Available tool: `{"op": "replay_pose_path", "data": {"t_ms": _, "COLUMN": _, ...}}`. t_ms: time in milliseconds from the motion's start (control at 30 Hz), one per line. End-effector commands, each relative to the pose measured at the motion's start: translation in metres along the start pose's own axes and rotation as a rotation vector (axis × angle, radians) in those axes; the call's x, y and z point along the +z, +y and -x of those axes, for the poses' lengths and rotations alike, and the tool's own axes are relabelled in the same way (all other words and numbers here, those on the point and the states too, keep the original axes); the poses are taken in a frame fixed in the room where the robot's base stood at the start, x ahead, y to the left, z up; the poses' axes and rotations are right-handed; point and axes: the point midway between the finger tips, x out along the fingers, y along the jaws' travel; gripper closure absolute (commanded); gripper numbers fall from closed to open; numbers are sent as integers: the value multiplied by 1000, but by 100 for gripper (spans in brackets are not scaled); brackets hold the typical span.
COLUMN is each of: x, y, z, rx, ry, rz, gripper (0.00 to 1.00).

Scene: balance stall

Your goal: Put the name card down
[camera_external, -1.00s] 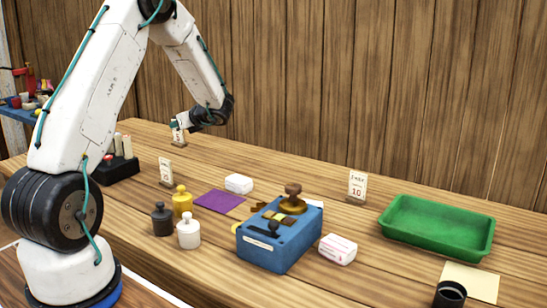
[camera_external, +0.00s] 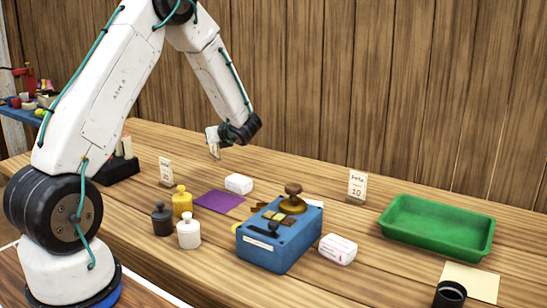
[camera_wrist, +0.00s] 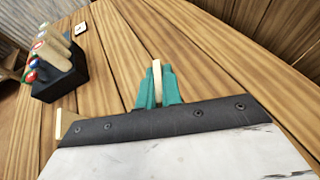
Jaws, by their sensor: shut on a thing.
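My gripper (camera_external: 214,143) hangs above the back of the wooden table, left of centre in the outside view. Its teal fingers (camera_wrist: 157,84) are shut on a thin cream name card (camera_wrist: 156,66), which shows edge-on between them in the wrist view. In the outside view the card (camera_external: 213,151) is small and its writing cannot be read. Whether its lower edge touches the table cannot be told. Two other small cards stand upright on the table: one (camera_external: 166,171) at left and one (camera_external: 357,187) by the green tray.
A black block with rods (camera_external: 119,170) stands left; it also shows in the wrist view (camera_wrist: 62,84). A white box (camera_external: 239,184), purple cloth (camera_external: 218,201), several bottle-shaped weights (camera_external: 188,232), blue device (camera_external: 270,251) and green tray (camera_external: 440,245) stand nearer. The table's back strip is largely clear.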

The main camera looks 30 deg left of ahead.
Motion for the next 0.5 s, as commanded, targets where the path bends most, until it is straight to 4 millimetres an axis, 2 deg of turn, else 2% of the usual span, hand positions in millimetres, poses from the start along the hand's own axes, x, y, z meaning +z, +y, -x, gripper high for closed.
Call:
{"op": "replay_pose_path", "data": {"t_ms": 100, "x": 3, "y": -26, "z": -18, "rx": 1, "ry": 0, "rz": 3, "gripper": 100}}
{"op": "replay_pose_path", "data": {"t_ms": 200, "x": 6, "y": -43, "z": -29, "rx": 1, "ry": 0, "rz": 1, "gripper": 100}}
{"op": "replay_pose_path", "data": {"t_ms": 500, "x": 10, "y": -65, "z": -42, "rx": 1, "ry": 0, "rz": 1, "gripper": 100}}
